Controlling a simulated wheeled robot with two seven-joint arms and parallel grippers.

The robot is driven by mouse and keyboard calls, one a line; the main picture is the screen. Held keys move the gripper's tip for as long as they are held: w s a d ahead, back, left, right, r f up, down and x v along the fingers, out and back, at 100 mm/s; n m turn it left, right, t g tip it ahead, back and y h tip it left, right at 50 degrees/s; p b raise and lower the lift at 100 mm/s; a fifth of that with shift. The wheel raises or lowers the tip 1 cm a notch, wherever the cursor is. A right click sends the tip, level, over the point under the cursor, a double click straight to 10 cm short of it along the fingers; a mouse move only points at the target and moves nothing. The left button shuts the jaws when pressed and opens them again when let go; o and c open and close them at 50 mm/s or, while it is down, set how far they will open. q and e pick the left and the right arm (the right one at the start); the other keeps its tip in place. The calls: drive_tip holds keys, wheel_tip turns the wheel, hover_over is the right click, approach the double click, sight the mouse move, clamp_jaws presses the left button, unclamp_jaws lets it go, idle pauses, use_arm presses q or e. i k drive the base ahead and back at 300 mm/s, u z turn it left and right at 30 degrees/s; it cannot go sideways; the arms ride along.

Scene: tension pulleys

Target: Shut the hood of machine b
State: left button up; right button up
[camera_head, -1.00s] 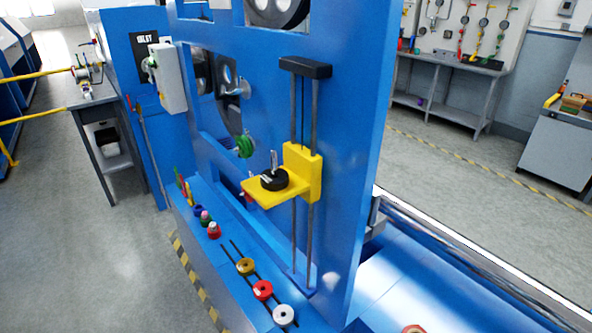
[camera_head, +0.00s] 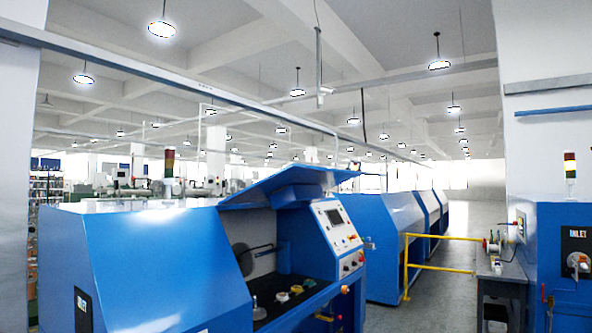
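A blue machine (camera_head: 150,265) with a slanted front stands at the lower left and centre. Its blue hood (camera_head: 285,182) is raised over an open bay, tilted up toward the right. Inside the bay are a dark tray with several small round parts (camera_head: 283,297) and a grey disc partly hidden by the machine's side. A control panel (camera_head: 338,228) with a screen and buttons faces right of the bay. No letter marking this as machine b is readable. Neither of my grippers is in view.
More blue machines (camera_head: 385,225) stand in a row behind, their covers appearing down. A yellow rail (camera_head: 440,269) runs beside the aisle. A workbench (camera_head: 500,270) and a blue cabinet marked INLET (camera_head: 577,238) stand at the right. Grey floor (camera_head: 425,310) shows between them.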

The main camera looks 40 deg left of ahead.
sight(306, 184)
drive_tip(key=u, duration=0.55)
drive_tip(key=i, duration=1.45)
drive_tip(key=u, duration=0.55)
